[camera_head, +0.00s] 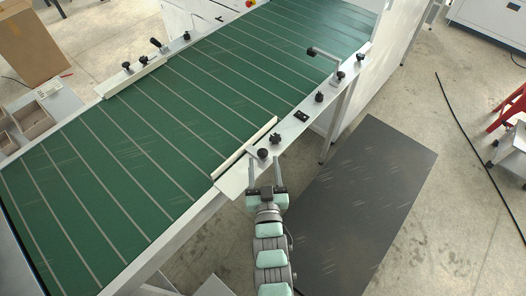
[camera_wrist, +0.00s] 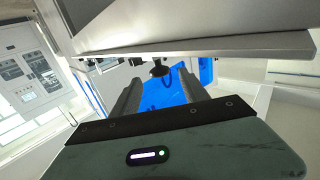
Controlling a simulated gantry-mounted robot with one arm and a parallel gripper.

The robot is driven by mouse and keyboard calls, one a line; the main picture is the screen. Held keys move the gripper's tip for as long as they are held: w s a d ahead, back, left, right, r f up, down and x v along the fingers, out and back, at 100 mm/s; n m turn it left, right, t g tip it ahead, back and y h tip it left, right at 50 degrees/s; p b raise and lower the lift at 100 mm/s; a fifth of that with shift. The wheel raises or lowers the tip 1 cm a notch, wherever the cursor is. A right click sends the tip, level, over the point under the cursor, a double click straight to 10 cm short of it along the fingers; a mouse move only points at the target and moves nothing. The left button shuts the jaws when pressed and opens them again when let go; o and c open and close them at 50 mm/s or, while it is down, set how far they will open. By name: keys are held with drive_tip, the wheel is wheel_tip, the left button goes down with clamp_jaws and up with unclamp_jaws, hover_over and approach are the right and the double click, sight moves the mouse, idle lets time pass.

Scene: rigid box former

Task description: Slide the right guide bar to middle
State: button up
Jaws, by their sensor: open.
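The right guide bar (camera_head: 245,148) is a cream strip along the right edge of the green conveyor belt (camera_head: 150,140). Black knobs sit on its bracket and the side rail, including a near knob (camera_head: 262,153). My gripper (camera_head: 264,163) is open, its two fingers apart and pointing toward the near knob from the outer side. In the wrist view my open fingers (camera_wrist: 160,82) have a black knob (camera_wrist: 160,68) ahead, between their tips. Nothing is held. I cannot tell whether a finger touches the knob.
The left guide bar (camera_head: 132,78) lies along the opposite belt edge. A bent metal handle (camera_head: 322,54) rises from the right rail (camera_head: 318,92) farther along. A dark mat (camera_head: 365,205) lies on the floor to the right. The belt between the guide bars is clear.

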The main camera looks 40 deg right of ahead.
sight(263, 157)
drive_tip(key=shift+x, duration=2.45)
drive_tip(key=shift+c, duration=0.2)
clamp_jaws()
